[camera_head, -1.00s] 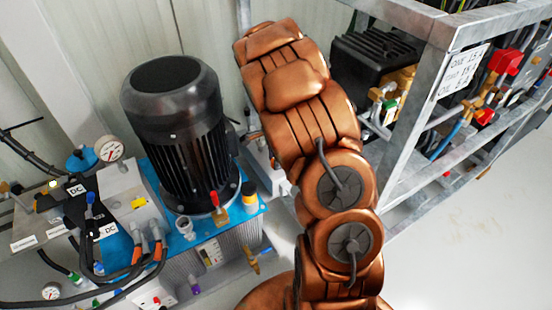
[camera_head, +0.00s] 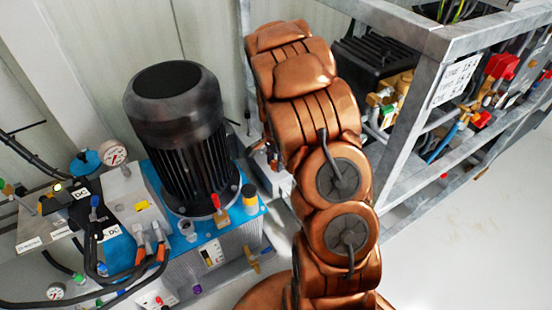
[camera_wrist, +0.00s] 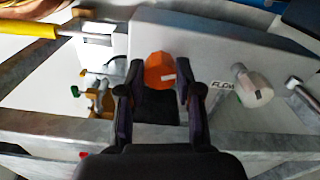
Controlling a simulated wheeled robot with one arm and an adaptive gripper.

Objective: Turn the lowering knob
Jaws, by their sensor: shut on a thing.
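An orange knob (camera_wrist: 158,72) with a small pale mark sits in the middle of the wrist view, on the edge of a grey panel. My gripper (camera_wrist: 159,68) has one dark finger on each side of it and is shut on it. The black surface just below the knob is partly covered by the gripper's body. In the head view my copper arm reaches up and away, and the gripper and the knob are hidden behind it.
A white knob (camera_wrist: 251,87) beside a "FLOW" label stands right of my gripper. Brass fittings (camera_wrist: 98,92) are close on the left. In the head view a black motor (camera_head: 178,140) stands left of my arm, and a metal rack (camera_head: 415,110) stands right.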

